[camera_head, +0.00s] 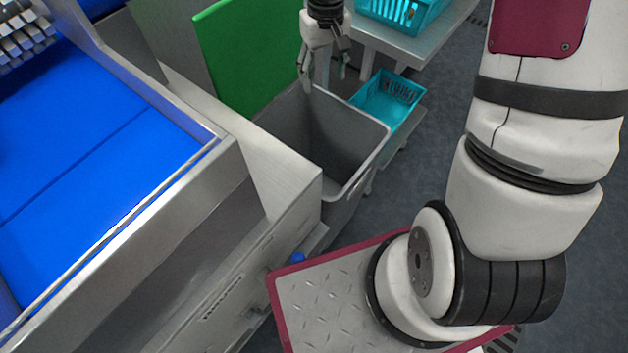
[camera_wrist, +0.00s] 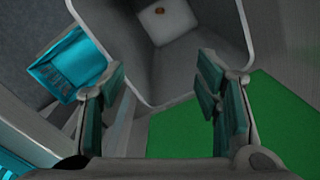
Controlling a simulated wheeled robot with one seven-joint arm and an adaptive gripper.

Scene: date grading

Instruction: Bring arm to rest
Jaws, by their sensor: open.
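My gripper (camera_head: 325,78) hangs over the far rim of a grey bin (camera_head: 335,135) in the head view. In the wrist view my gripper (camera_wrist: 163,95) has its two green-padded fingers spread apart with nothing between them. The grey bin shows below the fingers in the wrist view (camera_wrist: 125,85). A small brown thing (camera_wrist: 160,11) lies on the pale bin floor, and it looks like a date. My arm's white links fill the right side of the head view.
A green panel (camera_head: 245,60) stands left of the bin. A turquoise crate (camera_head: 388,98) sits to the bin's right, and another turquoise crate (camera_head: 400,14) stands on a grey table (camera_head: 425,45) behind. A blue conveyor belt (camera_head: 90,170) in a metal frame lies at left.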

